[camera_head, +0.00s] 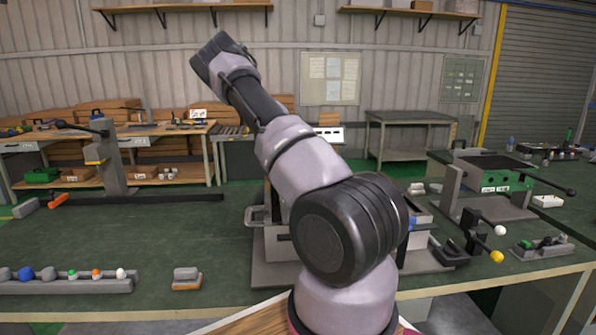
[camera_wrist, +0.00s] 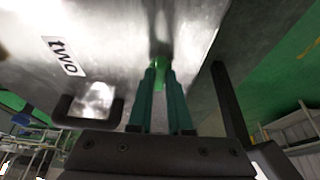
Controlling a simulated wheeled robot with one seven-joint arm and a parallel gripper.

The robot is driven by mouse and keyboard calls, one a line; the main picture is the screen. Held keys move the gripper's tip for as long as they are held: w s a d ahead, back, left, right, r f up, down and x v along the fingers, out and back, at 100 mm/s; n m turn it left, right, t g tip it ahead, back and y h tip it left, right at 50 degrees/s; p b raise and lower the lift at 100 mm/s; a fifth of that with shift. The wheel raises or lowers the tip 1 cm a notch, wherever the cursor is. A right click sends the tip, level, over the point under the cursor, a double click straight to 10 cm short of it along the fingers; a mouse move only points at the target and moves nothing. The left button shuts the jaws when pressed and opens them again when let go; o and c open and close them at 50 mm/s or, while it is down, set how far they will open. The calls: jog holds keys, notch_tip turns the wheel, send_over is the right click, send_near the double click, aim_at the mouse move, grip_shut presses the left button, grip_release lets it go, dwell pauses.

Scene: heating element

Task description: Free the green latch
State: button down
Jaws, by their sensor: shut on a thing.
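The green latch (camera_wrist: 159,68) shows in the wrist view as a small green piece against a shiny metal panel (camera_wrist: 110,25). My gripper (camera_wrist: 160,82) has teal fingers, which are shut on the latch from both sides. The fingers hide part of the latch, so I cannot tell its exact position in its mount. A white label reading "two" (camera_wrist: 63,56) is on the panel to the left. In the head view my own arm hides the gripper and the latch.
In the wrist view a dark handle (camera_wrist: 66,108) stands left of the fingers and a dark bar (camera_wrist: 228,112) right.

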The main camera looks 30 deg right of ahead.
dwell(0.4)
jog(key=c, duration=0.8)
grip_release()
jog(key=shift+c, duration=0.2)
jog(key=shift+w+r, duration=0.1)
jog(key=v, duration=1)
jog(key=shift+r, duration=0.25)
jog(key=shift+a, duration=0.15)
